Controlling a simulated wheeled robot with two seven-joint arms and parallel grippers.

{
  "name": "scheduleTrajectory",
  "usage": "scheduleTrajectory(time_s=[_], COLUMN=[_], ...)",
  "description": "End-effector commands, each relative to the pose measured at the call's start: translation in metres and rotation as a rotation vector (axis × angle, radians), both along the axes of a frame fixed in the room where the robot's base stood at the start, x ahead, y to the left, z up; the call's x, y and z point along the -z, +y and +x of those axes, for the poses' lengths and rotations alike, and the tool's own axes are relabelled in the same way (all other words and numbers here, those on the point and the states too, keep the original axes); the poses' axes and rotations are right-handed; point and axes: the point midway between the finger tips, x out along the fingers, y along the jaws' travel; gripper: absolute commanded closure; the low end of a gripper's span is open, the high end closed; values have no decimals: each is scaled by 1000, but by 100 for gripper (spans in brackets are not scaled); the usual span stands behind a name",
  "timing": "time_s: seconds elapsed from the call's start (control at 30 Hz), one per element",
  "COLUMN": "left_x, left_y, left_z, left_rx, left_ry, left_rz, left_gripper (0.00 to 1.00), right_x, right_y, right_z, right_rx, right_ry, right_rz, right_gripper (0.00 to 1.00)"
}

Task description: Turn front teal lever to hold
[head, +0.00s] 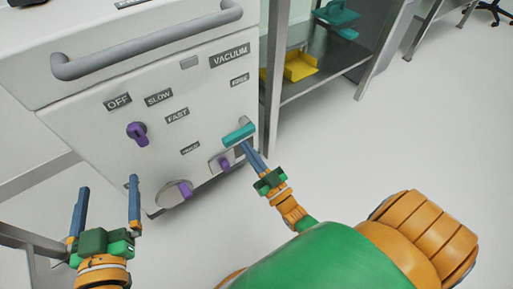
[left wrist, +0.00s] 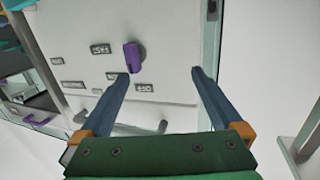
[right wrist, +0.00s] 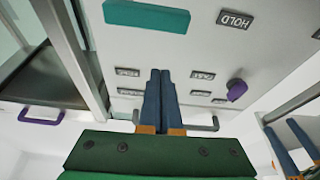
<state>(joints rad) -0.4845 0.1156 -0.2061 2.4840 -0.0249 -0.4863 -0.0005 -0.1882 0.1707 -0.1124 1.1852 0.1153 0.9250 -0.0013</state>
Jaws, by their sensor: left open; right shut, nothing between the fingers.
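The teal lever (head: 238,135) sits on the front of the white machine (head: 90,130), lying nearly level with a slight tilt. In the right wrist view the teal lever (right wrist: 147,16) is at the top, left of the HOLD label (right wrist: 236,19). My right gripper (head: 243,145) is shut and empty, its fingertips just beside the lever; whether they touch it I cannot tell. The right wrist view shows its fingers (right wrist: 165,72) together, apart from the lever in the picture. My left gripper (head: 108,184) is open and empty, in front of the machine's lower left.
A purple knob (head: 138,131) sits by the OFF, SLOW and FAST labels. A grey bar handle (head: 150,40) crosses the machine's upper front. Purple-handled parts (head: 185,189) are low on the machine. A metal shelf (head: 320,65) with a yellow bin (head: 299,66) stands right. The floor right is clear.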

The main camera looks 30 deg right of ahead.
Motion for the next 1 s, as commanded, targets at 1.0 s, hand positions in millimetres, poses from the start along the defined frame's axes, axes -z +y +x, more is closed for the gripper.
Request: scheduleTrajectory(time_s=[1.0], left_x=[94], left_y=[14], left_z=[-18], left_rx=[-28], left_ry=[436], left_rz=[91], left_gripper=[0], right_x=[61], right_y=[21], right_z=[-20], right_rx=[-22], right_ry=[521], right_rz=[-33], right_gripper=[100])
